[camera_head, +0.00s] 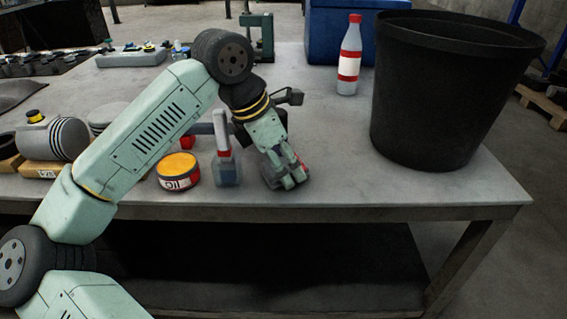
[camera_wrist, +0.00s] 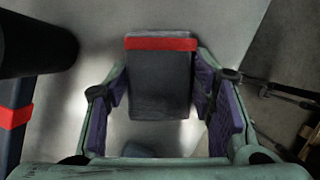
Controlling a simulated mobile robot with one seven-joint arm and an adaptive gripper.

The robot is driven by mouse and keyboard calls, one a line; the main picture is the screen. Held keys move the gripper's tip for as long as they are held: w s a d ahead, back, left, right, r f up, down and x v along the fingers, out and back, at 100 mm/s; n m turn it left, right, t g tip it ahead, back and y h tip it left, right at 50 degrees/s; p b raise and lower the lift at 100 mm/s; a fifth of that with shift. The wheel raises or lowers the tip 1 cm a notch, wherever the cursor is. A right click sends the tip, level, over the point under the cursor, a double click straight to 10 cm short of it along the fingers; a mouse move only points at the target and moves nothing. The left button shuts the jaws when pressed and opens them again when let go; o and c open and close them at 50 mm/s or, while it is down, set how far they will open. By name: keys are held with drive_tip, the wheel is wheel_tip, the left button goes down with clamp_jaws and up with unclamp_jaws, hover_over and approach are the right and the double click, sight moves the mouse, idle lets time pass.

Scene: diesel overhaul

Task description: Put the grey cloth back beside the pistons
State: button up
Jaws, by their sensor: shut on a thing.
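My gripper (camera_head: 288,180) is low over the front of the workbench, right of the grey bottle-like item. In the wrist view its fingers are on either side of a folded dark grey cloth with a red stripe (camera_wrist: 158,85), and it is shut on it. In the head view the cloth is mostly hidden by the fingers; a bit of red shows there. I cannot tell whether the cloth touches the bench. Pistons (camera_head: 62,139) lie at the left on wooden blocks; another (camera_head: 106,117) is partly hidden behind my arm.
A yellow-topped tin (camera_head: 178,173) and a grey bottle-like item (camera_head: 226,168) stand left of my gripper. A red-and-white bottle (camera_head: 349,62), a blue box (camera_head: 340,35) and a large black bin (camera_head: 435,100) are at the right. The bench (camera_head: 330,150) is clear before the bin.

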drive_tip(key=shift+f, duration=0.3)
drive_tip(key=shift+s+f+b, duration=0.1)
drive_tip(key=shift+f+b, duration=0.1)
drive_tip(key=shift+b, duration=0.1)
drive_tip(key=o, duration=1.1)
drive_tip(key=shift+f, duration=0.1)
drive_tip(key=shift+a, duration=0.1)
drive_tip(key=shift+r+p, duration=0.8)
drive_tip(key=shift+p, duration=0.05)
drive_tip(key=p+v, duration=0.6)
drive_tip(key=v, duration=0.5)
drive_tip(key=shift+r, duration=0.45)
